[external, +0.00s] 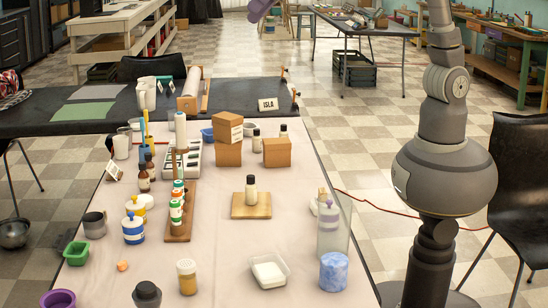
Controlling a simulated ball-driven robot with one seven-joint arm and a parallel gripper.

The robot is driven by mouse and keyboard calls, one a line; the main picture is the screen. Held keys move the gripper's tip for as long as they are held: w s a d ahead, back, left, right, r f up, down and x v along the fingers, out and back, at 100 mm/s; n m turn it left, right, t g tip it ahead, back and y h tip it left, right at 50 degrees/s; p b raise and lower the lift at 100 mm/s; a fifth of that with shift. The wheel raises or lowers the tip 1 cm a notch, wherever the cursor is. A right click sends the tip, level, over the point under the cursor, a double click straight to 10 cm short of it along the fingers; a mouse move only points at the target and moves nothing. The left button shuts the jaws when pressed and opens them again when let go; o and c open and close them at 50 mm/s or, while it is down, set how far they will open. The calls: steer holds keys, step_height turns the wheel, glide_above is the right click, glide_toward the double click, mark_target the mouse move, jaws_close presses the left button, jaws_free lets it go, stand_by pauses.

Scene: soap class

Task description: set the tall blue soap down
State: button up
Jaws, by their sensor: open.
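A blue-and-white marbled cylinder (334,272), which looks like the tall blue soap, stands upright on the pale cloth-covered table (222,272), near its front right edge. No gripper touches it. My arm (446,85) rises at the right, beside the table, and leaves the picture at the top. A purple-grey rounded piece shows at the top edge, left of the arm; I cannot tell whether it is part of my arm. My gripper and its fingers are not in this view.
A clear container with a pale lavender bottle (328,222) stands just behind the soap. A white dish (269,270) is left of it. A wooden board (251,205) holds a bottle. Several jars crowd the left. Cloth is bare around the front middle.

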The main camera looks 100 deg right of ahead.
steer(key=s+d+r+t+h, duration=0.1)
steer(key=s+d+r+t, duration=0.1)
steer(key=s+d+r, duration=0.2)
steer(key=s+d+r+n+t+h, duration=0.1)
steer(key=s+d+r+t, duration=0.1)
steer(key=s+d+r, duration=0.3)
steer(key=s+d+r+n+t+h, duration=0.1)
steer(key=s+d+r+t, duration=0.2)
steer(key=d+r, duration=0.6)
step_height(320, 180, up, 7)
steer(key=shift+s+f, duration=0.2)
steer(key=shift+s, duration=0.6)
